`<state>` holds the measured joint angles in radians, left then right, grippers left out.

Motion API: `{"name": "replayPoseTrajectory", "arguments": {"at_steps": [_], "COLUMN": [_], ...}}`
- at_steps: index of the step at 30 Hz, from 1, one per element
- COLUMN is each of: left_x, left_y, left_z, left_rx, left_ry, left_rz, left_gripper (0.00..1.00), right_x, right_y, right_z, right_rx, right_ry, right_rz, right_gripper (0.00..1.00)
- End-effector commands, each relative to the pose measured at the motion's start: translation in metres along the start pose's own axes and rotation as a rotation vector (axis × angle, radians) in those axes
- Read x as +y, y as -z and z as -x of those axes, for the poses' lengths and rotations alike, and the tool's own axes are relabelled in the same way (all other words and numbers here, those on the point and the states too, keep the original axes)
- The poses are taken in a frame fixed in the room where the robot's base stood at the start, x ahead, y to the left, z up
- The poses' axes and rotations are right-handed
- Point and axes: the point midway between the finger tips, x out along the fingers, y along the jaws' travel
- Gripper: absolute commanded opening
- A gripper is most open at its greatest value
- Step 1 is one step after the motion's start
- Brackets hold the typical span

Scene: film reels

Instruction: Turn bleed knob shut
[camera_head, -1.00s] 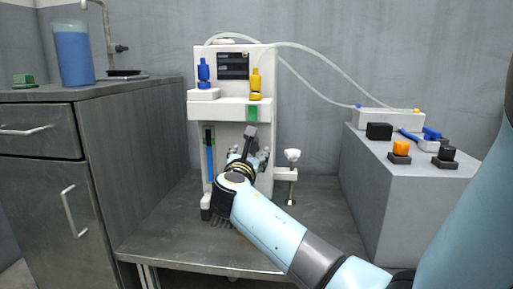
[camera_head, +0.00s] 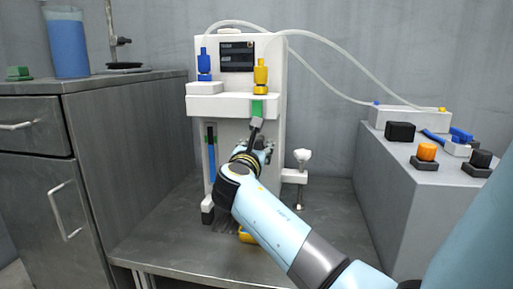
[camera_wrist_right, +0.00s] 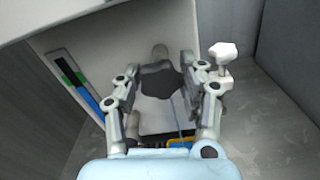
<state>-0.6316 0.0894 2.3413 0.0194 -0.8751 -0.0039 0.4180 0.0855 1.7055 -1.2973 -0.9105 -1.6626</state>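A dark lobed knob (camera_wrist_right: 160,82) sits on a pale stem at the front of the white machine (camera_head: 239,139). I take it as the bleed knob; its turn position cannot be told. My right gripper (camera_wrist_right: 159,72) is open, with its fingers on either side of this knob; whether they touch it is unclear. In the head view my right gripper (camera_head: 262,150) is in front of the machine and its wrist hides the knob. A white lobed knob (camera_wrist_right: 222,52) stands on a side bracket to the right, also in the head view (camera_head: 302,155). My left gripper is not in view.
A yellow item (camera_head: 246,236) lies low by the machine's foot, partly hidden by my arm. The machine's shelf (camera_head: 231,106) juts out above my gripper. A grey block (camera_head: 400,190) with small parts stands right, and a cabinet (camera_head: 128,130) left.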

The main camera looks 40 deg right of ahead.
Motion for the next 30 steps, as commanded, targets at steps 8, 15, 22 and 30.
{"name": "replayPoseTrajectory", "arguments": {"at_steps": [8,15,22,30], "left_x": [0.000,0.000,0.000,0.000], "left_y": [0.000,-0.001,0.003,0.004], "left_z": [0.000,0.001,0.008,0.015], "left_rx": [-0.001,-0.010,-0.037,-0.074], "left_ry": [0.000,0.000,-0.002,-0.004], "left_rz": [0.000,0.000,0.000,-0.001], "left_gripper": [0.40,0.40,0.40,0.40], "right_x": [0.000,0.000,0.000,-0.001], "right_y": [0.000,0.000,-0.001,0.000], "right_z": [0.000,0.000,0.000,0.000], "right_rx": [0.000,0.000,0.000,0.000], "right_ry": [0.000,0.000,-0.001,0.000], "right_rz": [0.000,-0.028,-0.145,-0.381], "right_gripper": [0.07,0.07,0.07,0.07]}}
